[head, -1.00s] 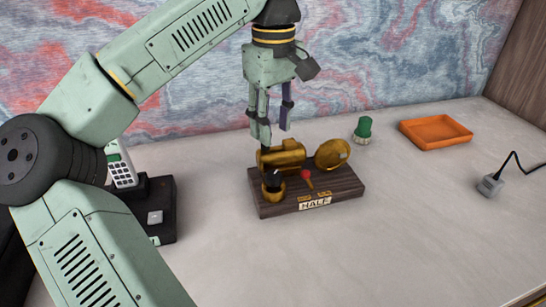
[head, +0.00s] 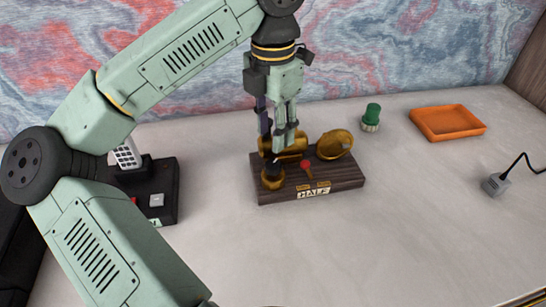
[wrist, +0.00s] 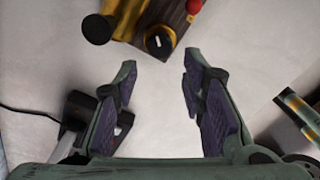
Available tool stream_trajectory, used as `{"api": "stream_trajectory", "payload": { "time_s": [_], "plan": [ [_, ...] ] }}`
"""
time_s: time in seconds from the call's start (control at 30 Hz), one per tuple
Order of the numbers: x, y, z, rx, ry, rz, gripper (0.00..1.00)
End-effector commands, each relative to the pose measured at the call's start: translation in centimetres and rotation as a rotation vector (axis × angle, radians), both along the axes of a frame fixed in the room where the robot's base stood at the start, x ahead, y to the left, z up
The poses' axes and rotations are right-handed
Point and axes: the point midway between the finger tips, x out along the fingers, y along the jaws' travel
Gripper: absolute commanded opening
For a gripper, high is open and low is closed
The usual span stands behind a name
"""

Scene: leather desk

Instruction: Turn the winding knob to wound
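A dark wooden base (head: 335,184) stands on the desk, with a brass cylinder, a tilted brass disc (head: 335,144) and a small red-headed lever (head: 306,164). The plate on its front edge reads HALF (head: 313,194). A brass knob with a black top (head: 272,178) sits at its front left corner; the wrist view shows this knob (wrist: 160,41) with a white mark on top. My gripper (head: 279,147) points down over the left part of the device and overlaps the brass cylinder. In the wrist view my gripper (wrist: 158,66) is open and empty, its fingertips short of the knob.
A telephone (head: 127,155) on a black stand is at the left. A green-topped object (head: 371,117), an orange tray (head: 447,122) and a grey plug (head: 496,184) with a black cable are at the right. The desk in front of the wooden base is clear.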

Motion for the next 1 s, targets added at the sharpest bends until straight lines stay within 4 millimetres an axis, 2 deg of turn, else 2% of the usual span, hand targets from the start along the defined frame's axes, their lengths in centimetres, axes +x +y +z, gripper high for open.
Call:
{"api": "stream_trajectory", "payload": {
  "time_s": [0.3,0.5,0.87,1.0],
  "plan": [
    [-0.1,0.0,-5.9,-0.001,0.003,-0.002,0.37],
    [0.0,0.0,-8.2,-0.001,0.002,-0.001,0.37],
    [0.0,0.0,-8.7,0.0,0.0,-0.002,0.37],
    [0.0,0.0,-8.7,0.0,0.0,-0.002,0.28]
  ]
}}
